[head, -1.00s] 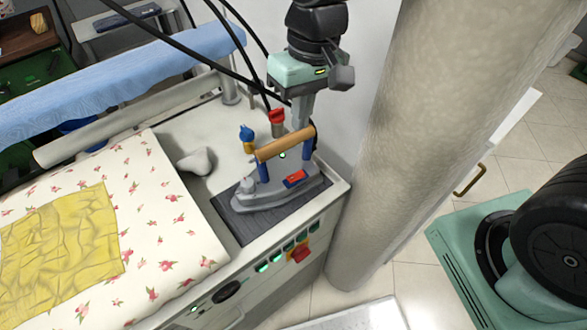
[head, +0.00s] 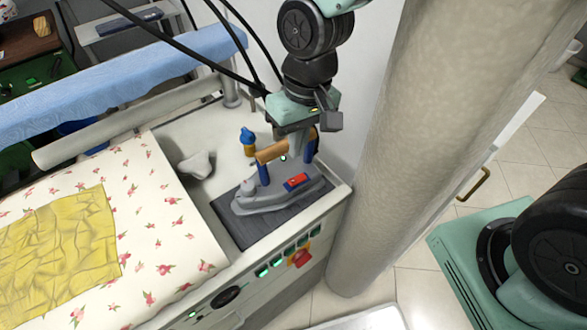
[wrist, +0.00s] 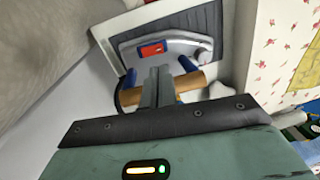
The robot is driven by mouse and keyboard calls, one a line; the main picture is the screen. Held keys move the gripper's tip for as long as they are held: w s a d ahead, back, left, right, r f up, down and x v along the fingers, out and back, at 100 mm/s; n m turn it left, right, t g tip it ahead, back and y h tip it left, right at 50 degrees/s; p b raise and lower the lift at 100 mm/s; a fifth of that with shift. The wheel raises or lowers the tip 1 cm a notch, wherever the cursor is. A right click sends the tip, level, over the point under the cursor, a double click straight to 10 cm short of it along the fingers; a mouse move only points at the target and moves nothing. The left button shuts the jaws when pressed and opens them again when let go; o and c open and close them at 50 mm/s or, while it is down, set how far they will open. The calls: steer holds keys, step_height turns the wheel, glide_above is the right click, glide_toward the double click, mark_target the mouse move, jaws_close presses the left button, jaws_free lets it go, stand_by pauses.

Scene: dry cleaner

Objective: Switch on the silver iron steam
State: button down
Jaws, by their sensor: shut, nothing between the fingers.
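The silver iron (head: 272,198) rests flat on a dark pad (head: 236,228) at the corner of the ironing station. It has a wooden handle (head: 270,153) on blue posts and a red switch (head: 296,181) in a blue surround on its near side. My gripper (head: 297,156) points down over the right part of the handle, which it partly hides. The wrist view shows the shut, empty fingers (wrist: 158,84) in front of the handle (wrist: 190,83), with the red switch (wrist: 153,48) just beyond their tips. I cannot tell whether the fingers touch the iron.
A blue-topped bottle-like fitting (head: 248,140) stands behind the iron. A flowered ironing board (head: 160,205) with a yellow cloth (head: 60,240) lies to the left. A thick column (head: 400,150) stands close on the right. The station's front has green-lit buttons and a red knob (head: 301,258).

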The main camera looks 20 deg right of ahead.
mark_target(293, 182)
steer(key=f, duration=0.5)
steer(key=a+f, duration=0.1)
steer(key=f, duration=0.1)
steer(key=shift+s+f, duration=0.15)
steer(key=shift+f, duration=0.15)
steer(key=shift+f, duration=0.15)
steer(key=shift+f, duration=0.15)
steer(key=shift+d, duration=0.1)
steer(key=shift+w+d+r, duration=0.2)
steer(key=shift+d+r, duration=0.15)
steer(key=shift+d, duration=0.3)
steer(key=shift+r+p, duration=0.1)
steer(key=shift+p, duration=0.25)
